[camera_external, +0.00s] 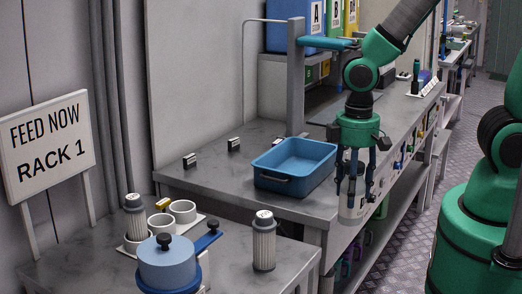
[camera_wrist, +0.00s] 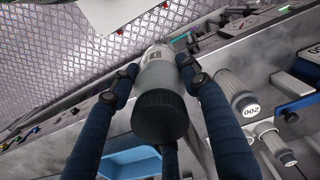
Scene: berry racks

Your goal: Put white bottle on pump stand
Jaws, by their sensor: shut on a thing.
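My gripper (camera_external: 358,196) points down beside the front edge of the grey bench, to the right of the blue tub. Its dark fingers are shut on a white bottle (camera_external: 350,212), which hangs roughly upright in front of the bench. In the wrist view my gripper (camera_wrist: 162,76) has fingers on both sides of the white bottle (camera_wrist: 159,72), whose dark round cap (camera_wrist: 160,116) faces the camera. I cannot tell for certain which thing is the pump stand.
The blue tub (camera_external: 294,144) stands on the grey bench (camera_external: 220,173). On the nearer bench are a ribbed grey cylinder (camera_external: 264,246), white cups (camera_external: 182,209) on a tray, and a blue round vessel (camera_external: 166,270) with a black knob. A "RACK 1" sign (camera_external: 48,150) stands left.

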